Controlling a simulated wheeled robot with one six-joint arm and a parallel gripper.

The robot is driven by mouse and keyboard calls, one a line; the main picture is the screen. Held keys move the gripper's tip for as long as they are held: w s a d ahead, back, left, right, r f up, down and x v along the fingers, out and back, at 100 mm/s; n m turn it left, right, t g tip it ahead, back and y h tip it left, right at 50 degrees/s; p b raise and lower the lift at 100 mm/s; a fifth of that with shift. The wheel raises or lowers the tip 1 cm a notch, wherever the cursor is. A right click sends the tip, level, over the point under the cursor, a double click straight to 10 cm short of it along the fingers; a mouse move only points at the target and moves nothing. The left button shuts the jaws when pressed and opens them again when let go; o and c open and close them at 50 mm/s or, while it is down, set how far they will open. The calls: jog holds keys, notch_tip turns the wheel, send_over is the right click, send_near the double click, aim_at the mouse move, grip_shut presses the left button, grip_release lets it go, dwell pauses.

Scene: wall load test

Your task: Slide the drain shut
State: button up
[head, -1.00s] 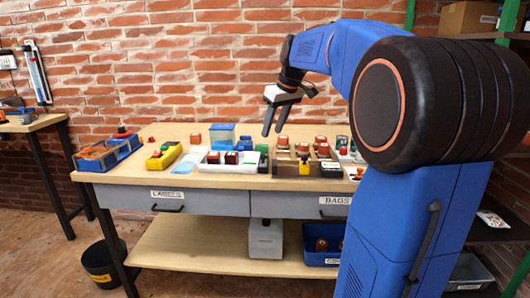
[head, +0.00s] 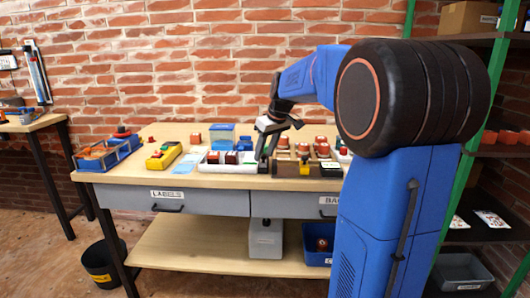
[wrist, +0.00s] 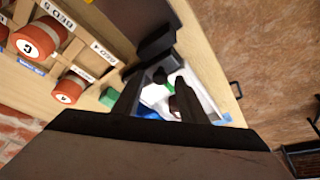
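My gripper (head: 268,160) points down at the front of the bench, between the white tray and the brown rack. In the wrist view its two dark fingers (wrist: 160,100) stand apart, with the tray visible between them. A dark block (wrist: 157,45) lies just beyond the fingertips near the bench's front edge; I cannot tell whether they touch it. I cannot make out which part is the drain. The brown wooden rack (wrist: 75,47) holds orange-capped jars and has tags reading BED 4 and BED 5. The white tray (head: 215,167) is left of my gripper.
The bench (head: 145,180) has two grey drawers, LABELS (head: 180,202) and another partly hidden. A yellow item (head: 305,166) stands in front of the rack. The brick wall is close behind.

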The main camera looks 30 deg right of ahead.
jog(key=shift+c, duration=0.3)
grip_shut()
jog(key=shift+w+d+r, duration=0.1)
jog(key=shift+w+d, duration=0.55)
jog(key=shift+w, duration=0.25)
jog(key=shift+w+d, duration=0.6)
jog(key=shift+w, duration=0.3)
jog(key=shift+o, duration=0.3)
grip_release()
jog(key=v, duration=1.7)
